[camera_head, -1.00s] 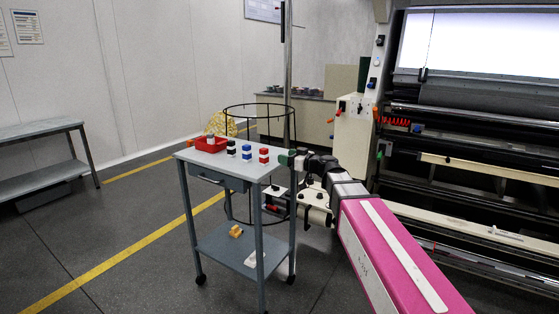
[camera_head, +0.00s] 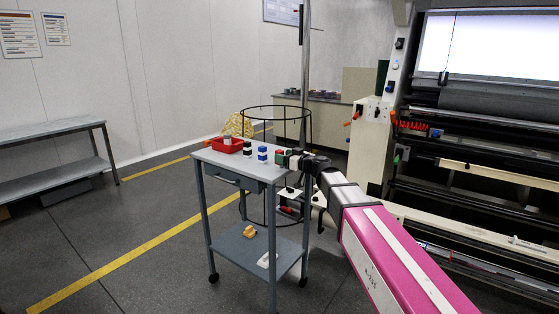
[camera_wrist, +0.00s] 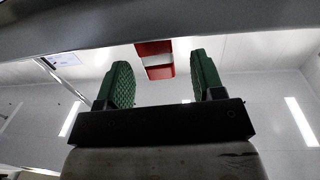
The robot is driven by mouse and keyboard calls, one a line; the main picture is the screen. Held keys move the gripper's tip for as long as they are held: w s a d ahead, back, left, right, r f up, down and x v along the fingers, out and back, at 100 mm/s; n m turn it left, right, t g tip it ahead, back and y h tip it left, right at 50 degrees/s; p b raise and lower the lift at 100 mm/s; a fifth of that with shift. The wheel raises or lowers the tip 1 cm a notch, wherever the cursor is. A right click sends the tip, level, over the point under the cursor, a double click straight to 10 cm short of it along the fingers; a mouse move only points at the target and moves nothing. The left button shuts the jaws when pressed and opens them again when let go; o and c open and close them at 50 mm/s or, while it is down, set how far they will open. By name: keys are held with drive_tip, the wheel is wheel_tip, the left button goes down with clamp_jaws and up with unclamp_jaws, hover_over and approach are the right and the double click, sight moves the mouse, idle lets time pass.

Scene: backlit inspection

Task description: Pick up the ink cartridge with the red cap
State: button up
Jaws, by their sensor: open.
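The red-capped ink cartridge (camera_wrist: 154,58), red with a white band, shows in the wrist view between and beyond the two green fingers of my gripper (camera_wrist: 164,78). The fingers are open, with space on both sides of the cartridge. In the head view my gripper (camera_head: 284,157) is low over the right side of the grey cart top, at the red cartridge, which it mostly hides. I cannot tell whether a finger touches it. A blue-and-white cartridge (camera_head: 263,153) and a black-and-white cartridge (camera_head: 247,149) stand to its left.
A black wire hoop stand (camera_head: 278,107) rises behind the cart. A large machine (camera_head: 470,140) stands at the right. Open floor lies left of the cart.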

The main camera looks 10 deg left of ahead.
drive_tip(key=x, duration=0.3)
drive_tip(key=shift+w, duration=0.1)
drive_tip(key=c, duration=1)
drive_tip(key=shift+r, duration=0.1)
